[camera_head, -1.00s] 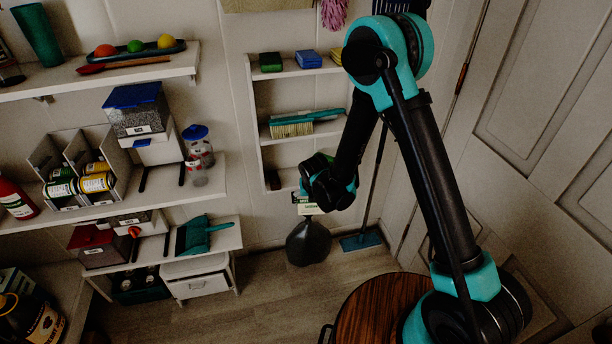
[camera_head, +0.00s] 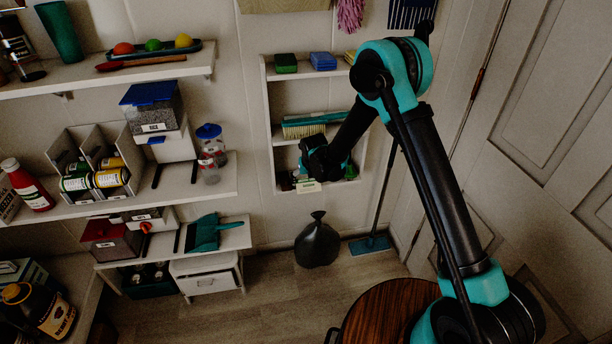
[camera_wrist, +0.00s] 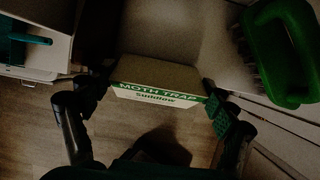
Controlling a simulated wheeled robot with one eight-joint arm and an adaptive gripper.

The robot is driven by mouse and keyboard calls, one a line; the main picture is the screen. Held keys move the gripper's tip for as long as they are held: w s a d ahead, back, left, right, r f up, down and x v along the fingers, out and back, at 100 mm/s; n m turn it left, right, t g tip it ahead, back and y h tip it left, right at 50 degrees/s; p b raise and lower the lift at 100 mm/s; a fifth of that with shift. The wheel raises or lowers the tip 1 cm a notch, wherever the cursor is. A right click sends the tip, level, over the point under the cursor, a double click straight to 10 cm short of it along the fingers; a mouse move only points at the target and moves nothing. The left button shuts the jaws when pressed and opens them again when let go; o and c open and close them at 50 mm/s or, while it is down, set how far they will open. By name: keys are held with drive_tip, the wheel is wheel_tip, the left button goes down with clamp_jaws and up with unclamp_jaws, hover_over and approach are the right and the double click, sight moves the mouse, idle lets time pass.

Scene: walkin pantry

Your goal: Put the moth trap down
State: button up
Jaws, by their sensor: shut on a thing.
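The moth trap (camera_wrist: 160,88) is a small pale box with a green band reading "MOTH TRAP" in the wrist view. My gripper (camera_wrist: 158,98) is shut on it, one finger at each side. In the head view the trap (camera_head: 308,186) shows as a pale piece below my gripper (camera_head: 304,178). It appears in front of the lowest shelf of the narrow wall unit (camera_head: 268,130). I cannot tell whether it touches that shelf. Part of the shelf is hidden behind my wrist.
A teal-backed brush (camera_head: 305,128) lies on the shelf above. A green loop-handled thing (camera_wrist: 270,15) is close at right in the wrist view. A dark bag-like vessel (camera_head: 317,244) stands on the floor below. Loaded shelves (camera_head: 200,191) are at left; a round wooden top (camera_head: 382,318) is in front.

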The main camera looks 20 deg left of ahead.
drive_tip(key=w+a, duration=0.2)
drive_tip(key=w, duration=0.1)
drive_tip(key=shift+w, duration=0.2)
drive_tip(key=shift+f, duration=0.25)
drive_tip(key=o, duration=0.7)
drive_tip(key=shift+f, duration=0.1)
